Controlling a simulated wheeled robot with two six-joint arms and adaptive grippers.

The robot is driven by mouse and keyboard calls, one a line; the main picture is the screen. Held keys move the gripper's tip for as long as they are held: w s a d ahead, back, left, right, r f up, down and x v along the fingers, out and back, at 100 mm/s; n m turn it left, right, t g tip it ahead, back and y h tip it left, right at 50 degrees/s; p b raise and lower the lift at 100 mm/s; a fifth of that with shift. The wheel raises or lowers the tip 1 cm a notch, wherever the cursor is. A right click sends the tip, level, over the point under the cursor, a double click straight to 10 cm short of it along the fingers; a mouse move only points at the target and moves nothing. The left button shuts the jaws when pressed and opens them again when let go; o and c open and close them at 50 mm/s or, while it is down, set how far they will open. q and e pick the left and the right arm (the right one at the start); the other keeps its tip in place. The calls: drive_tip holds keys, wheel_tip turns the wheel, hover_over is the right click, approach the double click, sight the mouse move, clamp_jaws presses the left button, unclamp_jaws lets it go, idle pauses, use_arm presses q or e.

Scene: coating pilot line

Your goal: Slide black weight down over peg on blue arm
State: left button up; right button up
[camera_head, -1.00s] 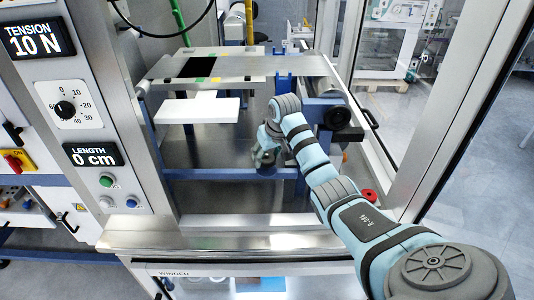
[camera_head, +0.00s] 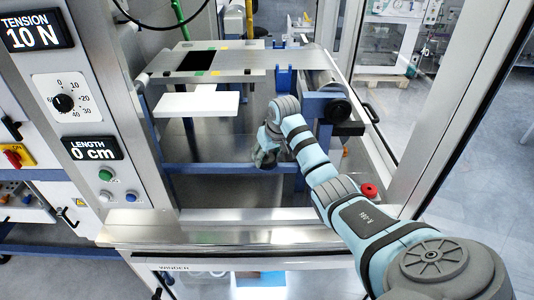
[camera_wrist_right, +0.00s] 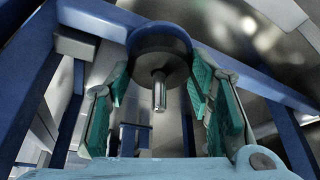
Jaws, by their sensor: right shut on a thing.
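My right gripper (camera_head: 264,158) is low inside the machine, near the blue frame bar (camera_head: 215,169). In the right wrist view its green-padded fingers (camera_wrist_right: 160,80) stand on either side of a dark round weight (camera_wrist_right: 149,62) and are shut on it. A short metal peg (camera_wrist_right: 160,94) projects from the middle of the weight. Blue beams (camera_wrist_right: 95,17) run close behind it; I cannot tell which one is the blue arm, or whether the weight touches it. In the head view the fingertips and weight are hard to make out. My left gripper is not in view.
A white T-shaped plate (camera_head: 198,103) and a flat metal table (camera_head: 235,65) lie beyond the gripper. A black roller end (camera_head: 339,110) sits close to my right forearm. A red button (camera_head: 369,191) is right of it. The steel front ledge (camera_head: 210,230) is bare.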

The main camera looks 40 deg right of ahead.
drive_tip(key=shift+f, duration=0.1)
drive_tip(key=o, duration=1.6)
drive_tip(key=shift+s, duration=0.1)
drive_tip(key=v, duration=1.2)
drive_tip(key=shift+a, duration=0.1)
